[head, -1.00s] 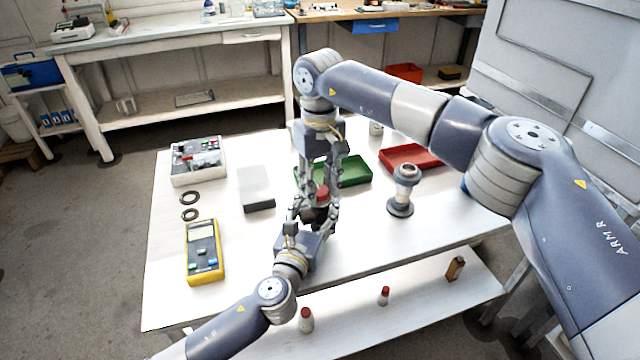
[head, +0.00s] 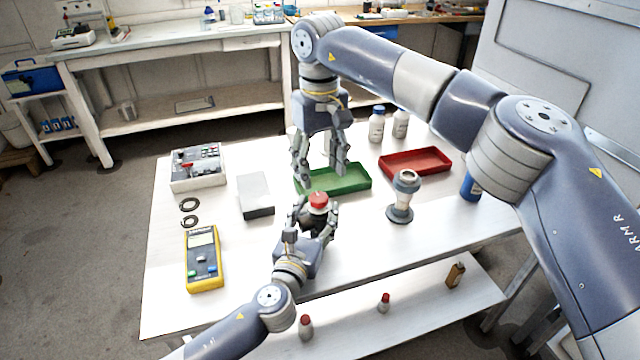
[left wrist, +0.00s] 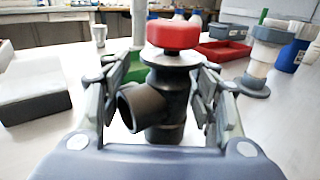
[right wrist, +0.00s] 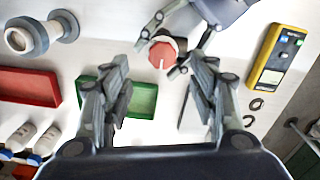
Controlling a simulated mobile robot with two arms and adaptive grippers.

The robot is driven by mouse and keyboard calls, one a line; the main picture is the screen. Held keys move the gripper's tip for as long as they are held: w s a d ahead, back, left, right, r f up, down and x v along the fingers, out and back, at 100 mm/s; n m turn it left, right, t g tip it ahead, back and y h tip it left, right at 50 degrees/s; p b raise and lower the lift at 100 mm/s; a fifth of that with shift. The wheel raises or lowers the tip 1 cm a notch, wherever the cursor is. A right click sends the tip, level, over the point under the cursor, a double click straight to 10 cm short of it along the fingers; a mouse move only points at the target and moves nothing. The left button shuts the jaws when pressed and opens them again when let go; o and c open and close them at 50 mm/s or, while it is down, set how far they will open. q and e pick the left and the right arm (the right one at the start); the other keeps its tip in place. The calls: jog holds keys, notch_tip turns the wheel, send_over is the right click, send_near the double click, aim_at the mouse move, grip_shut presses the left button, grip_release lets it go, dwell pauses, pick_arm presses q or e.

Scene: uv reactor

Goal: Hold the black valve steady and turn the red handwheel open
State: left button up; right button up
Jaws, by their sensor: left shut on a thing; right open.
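The black valve (left wrist: 168,95) stands upright on the white table, its side port facing left in the left wrist view. The red handwheel (head: 318,199) sits on top of it; it also shows in the left wrist view (left wrist: 172,35) and the right wrist view (right wrist: 163,50). My left gripper (head: 318,218) is shut on the valve body, one finger on each side, below the handwheel. My right gripper (head: 322,178) is open and empty, raised above and behind the valve, its fingers pointing down. The handwheel is clear of its fingers.
A green tray (head: 350,190) lies just behind the valve and a red tray (head: 440,172) to the right. A grey flanged fitting (head: 402,198) stands at right. A grey-white box (head: 256,208) and yellow meter (head: 203,280) are at left. The front right tabletop is clear.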

pick_arm(q)
jog(key=shift+s+d+f, duration=0.1)
jog(key=shift+f, duration=0.05)
pick_arm(e)
notch_tip(320, 180, up, 5)
jog(key=shift+r, duration=0.2)
pick_arm(q)
jog(key=o, duration=1.5)
jog(key=shift+c, duration=0.2)
pick_arm(e)
jog(key=shift+d, duration=0.1)
